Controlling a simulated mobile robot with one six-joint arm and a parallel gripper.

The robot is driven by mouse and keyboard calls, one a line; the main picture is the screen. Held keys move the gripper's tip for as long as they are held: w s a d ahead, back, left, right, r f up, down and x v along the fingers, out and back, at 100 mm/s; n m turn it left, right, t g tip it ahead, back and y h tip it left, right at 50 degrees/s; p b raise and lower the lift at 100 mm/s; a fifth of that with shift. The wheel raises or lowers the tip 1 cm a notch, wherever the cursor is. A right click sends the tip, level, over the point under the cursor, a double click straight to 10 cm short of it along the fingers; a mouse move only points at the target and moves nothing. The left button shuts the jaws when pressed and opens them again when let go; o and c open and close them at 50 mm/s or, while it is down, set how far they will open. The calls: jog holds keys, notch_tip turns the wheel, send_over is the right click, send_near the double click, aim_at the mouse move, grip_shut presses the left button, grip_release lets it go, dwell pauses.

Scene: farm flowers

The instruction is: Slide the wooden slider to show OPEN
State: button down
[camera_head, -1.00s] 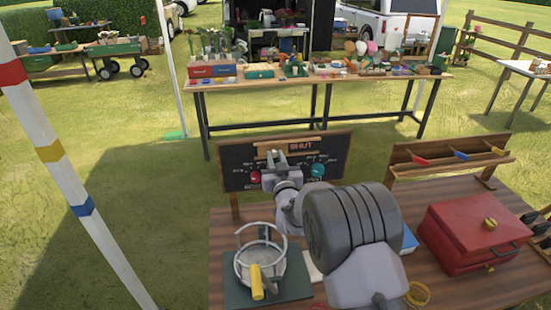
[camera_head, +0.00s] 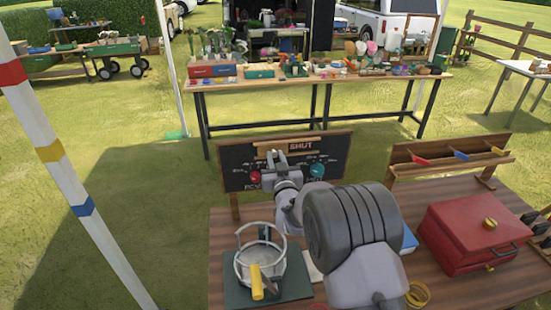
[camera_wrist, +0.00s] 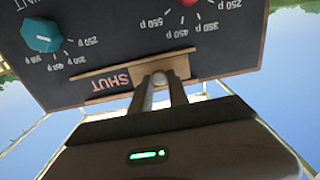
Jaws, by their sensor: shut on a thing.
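The black board (camera_head: 234,176) stands upright at the far edge of the wooden table. Red letters reading SHUT (camera_head: 301,147) show at its top; they appear upside down in the wrist view (camera_wrist: 138,79). The wooden slider (camera_wrist: 178,65) sits between two wooden rails (camera_wrist: 110,70), beside the lettering. My gripper (camera_wrist: 160,80) is shut on the slider's pale round knob, a finger on either side. In the head view my gripper (camera_head: 275,160) is in front of the board's top middle and hides part of the slider. No OPEN lettering is visible.
A red dial (camera_head: 255,176) and a teal dial (camera_head: 317,170) sit on the board below the rails. A wire basket (camera_head: 260,262), a red box (camera_head: 468,235) and a wooden rack (camera_head: 450,158) stand on the table.

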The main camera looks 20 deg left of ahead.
jog(key=w+d+b, duration=0.1)
jog(key=d+b, duration=0.1)
jog(key=w+d+b, duration=0.2)
jog(key=d, duration=0.1)
jog(key=w+d+b, duration=0.1)
jog(key=d+b, duration=0.1)
jog(key=b, duration=0.1)
jog(key=shift+w+d+f, duration=0.15)
jog(key=shift+w+d, duration=0.45)
jog(key=shift+d, duration=0.2)
jog(key=shift+r, duration=0.2)
jog(key=c, duration=1.3)
grip_release()
jog(key=shift+w+d, duration=0.1)
jog(key=v, duration=1.7)
jog(key=shift+s+p, duration=0.3)
jog(key=shift+p, duration=0.05)
